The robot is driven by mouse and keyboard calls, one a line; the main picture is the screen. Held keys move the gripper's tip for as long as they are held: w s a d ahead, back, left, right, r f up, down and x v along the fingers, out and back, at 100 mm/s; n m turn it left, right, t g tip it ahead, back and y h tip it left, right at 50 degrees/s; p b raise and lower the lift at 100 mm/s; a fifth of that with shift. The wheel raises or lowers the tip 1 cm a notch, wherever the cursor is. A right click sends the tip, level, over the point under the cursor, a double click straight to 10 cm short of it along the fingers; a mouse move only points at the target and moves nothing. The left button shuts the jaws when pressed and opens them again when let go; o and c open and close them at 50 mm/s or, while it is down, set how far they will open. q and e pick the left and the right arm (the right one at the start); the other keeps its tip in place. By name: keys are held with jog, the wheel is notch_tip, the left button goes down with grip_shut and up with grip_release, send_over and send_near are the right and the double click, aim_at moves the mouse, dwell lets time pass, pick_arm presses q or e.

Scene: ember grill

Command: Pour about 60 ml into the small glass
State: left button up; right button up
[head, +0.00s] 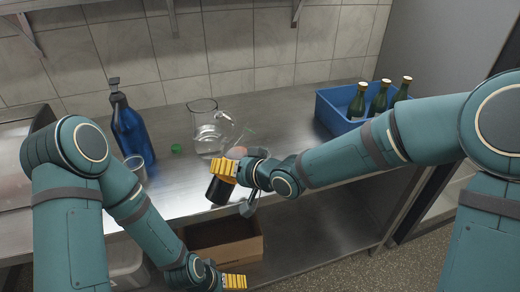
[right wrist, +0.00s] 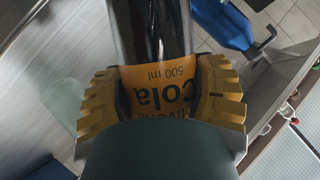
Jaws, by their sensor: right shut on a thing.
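My right gripper (head: 226,167) is shut on the cola bottle (head: 218,191), which has dark contents and is held tilted above the counter's front edge. In the right wrist view the fingers (right wrist: 162,95) clasp its orange label (right wrist: 165,92), which reads "Cola 500 ml". A small clear glass (head: 137,169) stands on the counter at the left, apart from the bottle. My left gripper (head: 235,281) is low in front of the counter, away from the glass. Its fingers are too small to tell open from shut.
A clear jug (head: 208,132) stands behind the bottle. A green cap (head: 177,149) lies left of the jug. A blue bottle (head: 128,128) stands behind the glass. A blue crate (head: 333,117) at the right holds green bottles (head: 379,99). A cardboard box (head: 225,248) sits on the lower shelf.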

jog(key=shift+s+a+r+p, duration=0.1)
jog(key=shift+a+r+p, duration=0.05)
jog(key=shift+r+p, duration=0.35)
jog(key=shift+s+a+f+m+g+y+p, duration=0.25)
jog(key=shift+s+f+m+g+y+p, duration=0.1)
jog(key=shift+f+m+y+p, duration=0.2)
jog(key=shift+s+a+f+m+g+y+p, duration=0.35)
jog(key=shift+f+m+p, duration=0.1)
jog(key=shift+m+p, duration=0.4)
jog(key=shift+s+a+m+g+y+p, duration=0.25)
jog(key=shift+m+y+p, duration=0.25)
jog(key=shift+p, duration=0.5)
pick_arm(q)
notch_tip(320, 180, up, 11)
jog(key=p, duration=0.3)
jog(key=shift+w, duration=0.4)
pick_arm(e)
jog(key=shift+w+d+r+m+y, duration=0.15)
jog(key=shift+r+m+y, duration=0.2)
jog(key=shift+r, duration=0.35)
pick_arm(q)
jog(key=shift+w+a+r+p, duration=0.1)
jog(key=shift+w+r+p, duration=0.1)
jog(key=shift+r+p, duration=0.65)
pick_arm(e)
jog(key=shift+w+r+m, duration=0.1)
jog(key=shift+r+m, duration=0.15)
jog(key=shift+r, duration=0.05)
